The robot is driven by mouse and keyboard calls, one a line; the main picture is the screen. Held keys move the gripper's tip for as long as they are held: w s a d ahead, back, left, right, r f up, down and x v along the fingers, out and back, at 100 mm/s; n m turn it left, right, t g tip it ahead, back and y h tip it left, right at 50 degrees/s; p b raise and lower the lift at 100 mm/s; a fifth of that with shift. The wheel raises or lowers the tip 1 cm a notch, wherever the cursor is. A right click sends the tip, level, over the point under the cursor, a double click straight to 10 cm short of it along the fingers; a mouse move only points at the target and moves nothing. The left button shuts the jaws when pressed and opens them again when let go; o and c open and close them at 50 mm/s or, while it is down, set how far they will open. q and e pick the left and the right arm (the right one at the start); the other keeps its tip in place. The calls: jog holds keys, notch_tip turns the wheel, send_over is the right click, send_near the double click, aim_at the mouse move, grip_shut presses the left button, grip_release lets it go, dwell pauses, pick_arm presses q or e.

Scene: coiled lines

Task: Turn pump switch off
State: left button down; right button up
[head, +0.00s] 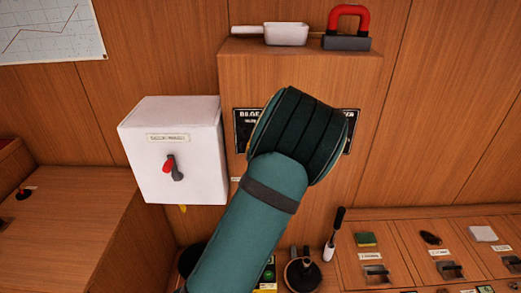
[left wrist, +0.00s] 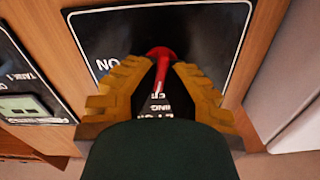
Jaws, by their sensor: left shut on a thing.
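The pump switch is a red lever (left wrist: 160,54) on a black panel (left wrist: 215,42) in the left wrist view. My left gripper (left wrist: 163,78) has its yellow ridged fingers on either side of the lever and is shut on it. White letters, partly covered by the fingers, show on the panel. In the head view my teal left arm reaches up to the wooden cabinet (head: 230,75). It covers most of a black plate (head: 243,117) whose lettering begins with "BILGE". The fingers and lever are hidden behind the arm there. My right gripper is not in view.
A white box (head: 143,133) with a small red-and-grey lever (head: 172,168) hangs left of the arm. A white scoop-like dish (head: 287,34) and a red-handled grey block (head: 347,43) sit on the cabinet.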

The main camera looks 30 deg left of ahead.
pick_arm(q)
jog(key=shift+a+n+b, duration=0.1)
jog(key=shift+n+b, duration=0.8)
jog(key=shift+n, duration=0.4)
jog(key=c, duration=1.1)
grip_release()
jog(key=shift+o, duration=0.2)
jog(key=shift+s, duration=0.1)
jog(key=v, duration=1.2)
